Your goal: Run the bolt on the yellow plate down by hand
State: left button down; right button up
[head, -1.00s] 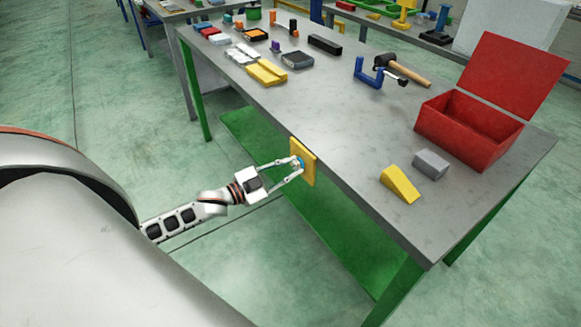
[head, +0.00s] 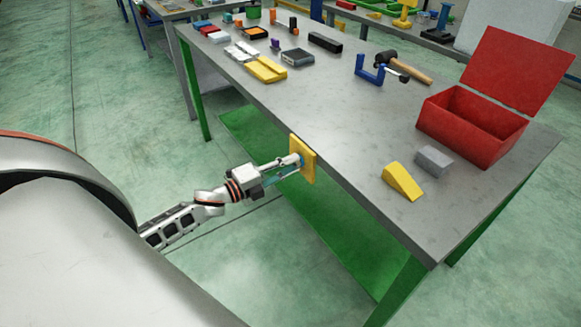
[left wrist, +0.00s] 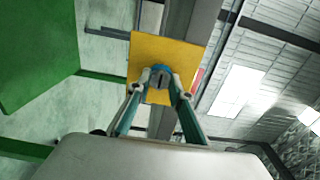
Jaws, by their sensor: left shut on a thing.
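The yellow plate (head: 303,159) stands upright at the near edge of the grey workbench. It also shows in the left wrist view (left wrist: 150,52), tilted in the picture. My left gripper (head: 296,163) reaches to the plate's face from the left. In the left wrist view its two fingers (left wrist: 160,82) close on the blue bolt (left wrist: 160,70) at the plate's face. The bolt is mostly hidden by the fingers, and how far it sits in the plate cannot be told. My right gripper is not in view.
The workbench (head: 330,110) carries a yellow wedge (head: 402,182), a grey block (head: 434,161), an open red box (head: 470,125), a blue clamp (head: 369,71) and a hammer (head: 403,67). Several small parts lie at its far left. A green shelf (head: 330,235) lies below.

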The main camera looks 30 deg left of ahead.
pick_arm(q)
jog(key=m+b, duration=0.1)
jog(key=m, duration=0.1)
jog(key=f+m+b, duration=0.1)
jog(key=m, duration=0.1)
jog(key=shift+s+m, duration=0.15)
jog(key=shift+m, duration=0.15)
jog(key=m+b, duration=0.2)
jog(key=m, duration=0.3)
jog(key=shift+b, duration=0.4)
jog(key=shift+r+m+b, duration=0.1)
jog(key=shift+m+b, duration=0.2)
jog(key=shift+m, duration=0.2)
jog(key=shift+r+m, duration=0.1)
jog(key=shift+m, duration=0.5)
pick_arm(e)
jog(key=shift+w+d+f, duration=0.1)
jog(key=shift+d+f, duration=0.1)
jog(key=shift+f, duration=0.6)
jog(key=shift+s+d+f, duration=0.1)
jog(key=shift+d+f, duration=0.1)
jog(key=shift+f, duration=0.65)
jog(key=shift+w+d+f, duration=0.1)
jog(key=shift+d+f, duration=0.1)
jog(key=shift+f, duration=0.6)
pick_arm(q)
jog(key=shift+r, duration=0.1)
